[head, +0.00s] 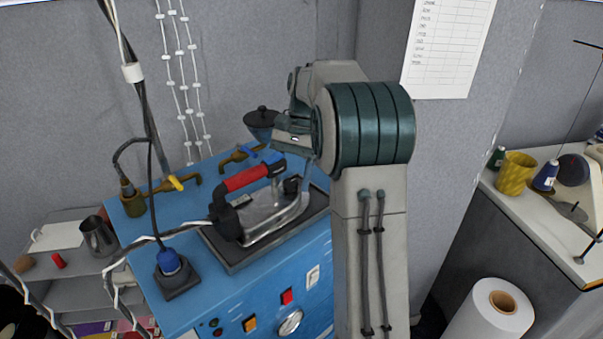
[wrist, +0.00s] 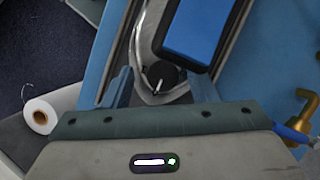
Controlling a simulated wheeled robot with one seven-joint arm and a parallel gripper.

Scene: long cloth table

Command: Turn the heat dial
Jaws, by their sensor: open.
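The iron (head: 270,212) has a red and black handle and a silver body, and sits on a dark rest on top of the blue machine. In the wrist view a round black dial (wrist: 164,78) with a white pointer line lies inside a silver outline. In the head view, a small dark knob on the iron near my fingers may be this dial. My gripper (wrist: 160,86) is open and empty, with one blue-grey finger on each side of the dial; contact cannot be told. In the head view my gripper (head: 296,160) is over the iron's far end, its fingertips partly hidden.
The blue machine (head: 185,305) has a gauge, switches and brass valves (head: 165,186). A cable plug (head: 168,262) stands at its front left. A black-framed blue shape (wrist: 205,28) is close above the dial. A paper roll (head: 490,315) stands at right.

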